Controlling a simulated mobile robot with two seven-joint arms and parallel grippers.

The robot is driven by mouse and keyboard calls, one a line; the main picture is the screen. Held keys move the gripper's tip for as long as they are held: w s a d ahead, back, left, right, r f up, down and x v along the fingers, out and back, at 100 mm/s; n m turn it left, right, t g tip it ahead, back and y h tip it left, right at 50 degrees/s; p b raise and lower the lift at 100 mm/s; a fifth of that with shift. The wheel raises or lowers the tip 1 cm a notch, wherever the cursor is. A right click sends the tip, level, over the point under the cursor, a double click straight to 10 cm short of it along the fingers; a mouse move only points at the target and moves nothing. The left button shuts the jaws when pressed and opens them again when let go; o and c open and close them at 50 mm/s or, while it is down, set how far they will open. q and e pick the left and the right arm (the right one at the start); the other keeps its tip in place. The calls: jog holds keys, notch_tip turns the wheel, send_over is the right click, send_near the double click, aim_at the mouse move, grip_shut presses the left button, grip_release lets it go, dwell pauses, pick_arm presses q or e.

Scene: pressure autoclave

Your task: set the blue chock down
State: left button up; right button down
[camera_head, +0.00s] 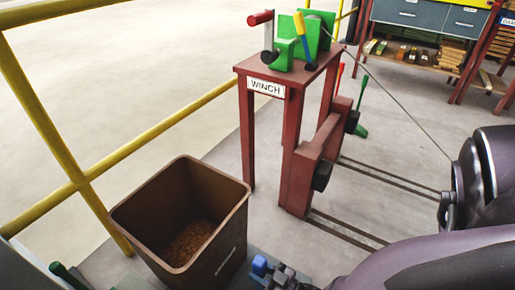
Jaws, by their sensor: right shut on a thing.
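A small blue chock (259,265) shows at the bottom edge, just right of the brown bin. My right gripper (275,272) is shut on it, with the arm coming in from the lower right. The lower part of the chock and gripper is cut off by the frame, and I cannot tell whether the chock touches anything below. My left gripper is not in view.
The open brown bin (233,217) holds brown granules. A red winch stand (247,135) with a green winch (285,56) stands behind; its cable runs right. Dark rails (352,229) cross the floor. A yellow railing (150,150) bounds the left. A bench (415,22) stands at the back.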

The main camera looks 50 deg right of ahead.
jog(key=shift+w, duration=0.1)
dwell(0.3)
jog(key=c, duration=0.7)
grip_release()
jog(key=shift+f, duration=0.1)
jog(key=shift+s, duration=0.2)
pick_arm(q)
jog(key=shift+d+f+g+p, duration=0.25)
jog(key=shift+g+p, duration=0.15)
jog(key=shift+p, duration=0.5)
pick_arm(e)
jog(key=s, duration=0.8)
jog(key=s+d, duration=0.1)
jog(key=s, duration=0.2)
jog(key=shift+s, duration=0.4)
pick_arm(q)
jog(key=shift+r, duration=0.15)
